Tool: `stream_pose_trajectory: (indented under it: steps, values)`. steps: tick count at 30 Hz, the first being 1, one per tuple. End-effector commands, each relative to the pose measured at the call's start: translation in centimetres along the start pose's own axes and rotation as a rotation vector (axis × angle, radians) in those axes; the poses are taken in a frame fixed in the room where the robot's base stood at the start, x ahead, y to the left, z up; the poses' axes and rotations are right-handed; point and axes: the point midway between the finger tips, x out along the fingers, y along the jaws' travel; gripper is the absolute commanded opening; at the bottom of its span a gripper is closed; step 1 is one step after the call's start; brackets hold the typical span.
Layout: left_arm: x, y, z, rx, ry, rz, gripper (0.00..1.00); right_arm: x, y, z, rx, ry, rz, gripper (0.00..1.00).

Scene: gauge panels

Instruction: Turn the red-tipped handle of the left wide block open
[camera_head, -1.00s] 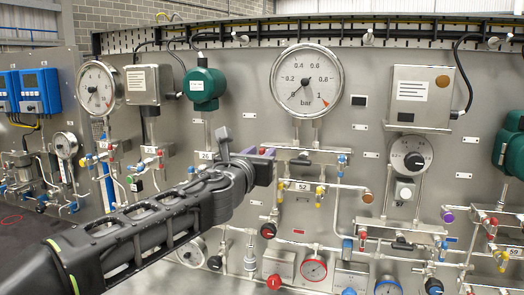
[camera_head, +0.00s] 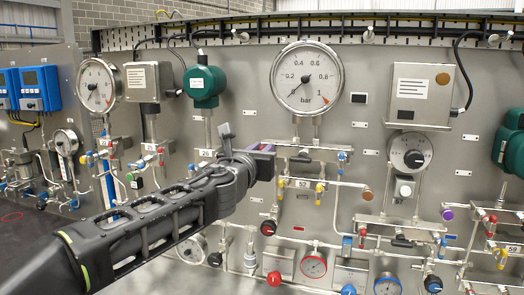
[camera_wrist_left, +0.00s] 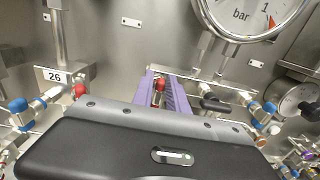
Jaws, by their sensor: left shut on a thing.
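The left wide block (camera_head: 315,149) is a metal valve bar on the panel below the large bar gauge. A black lever (camera_head: 300,158) is at its middle and a blue-tipped handle (camera_head: 342,156) at its right end. My left gripper (camera_head: 267,148) is at the block's left end. In the left wrist view its purple fingers (camera_wrist_left: 167,90) are shut on the red-tipped handle (camera_wrist_left: 159,85), whose red tip shows between them. The handle's far end is partly hidden by the fingers, so its exact angle is unclear. My right gripper is in neither view.
The bar gauge (camera_head: 307,80) stands just above the block. A smaller valve block labelled 26 (camera_wrist_left: 54,76) is to the left. Pipes and yellow-tipped fittings (camera_head: 319,188) hang below. Another wide block (camera_head: 400,228) is at lower right.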

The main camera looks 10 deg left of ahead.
Motion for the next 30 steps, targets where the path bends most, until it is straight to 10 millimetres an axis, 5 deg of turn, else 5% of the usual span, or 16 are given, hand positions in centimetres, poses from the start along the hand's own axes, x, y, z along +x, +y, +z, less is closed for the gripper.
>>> stream_pose_trajectory:
  steps: [16,30]
  values:
    - [0.0,0.1,-0.1,-0.077,-0.001,0.0,0.0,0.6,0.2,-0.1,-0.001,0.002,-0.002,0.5]
    - [0.0,0.6,-0.4,-0.432,-0.001,-0.001,0.0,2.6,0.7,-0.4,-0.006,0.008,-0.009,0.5]
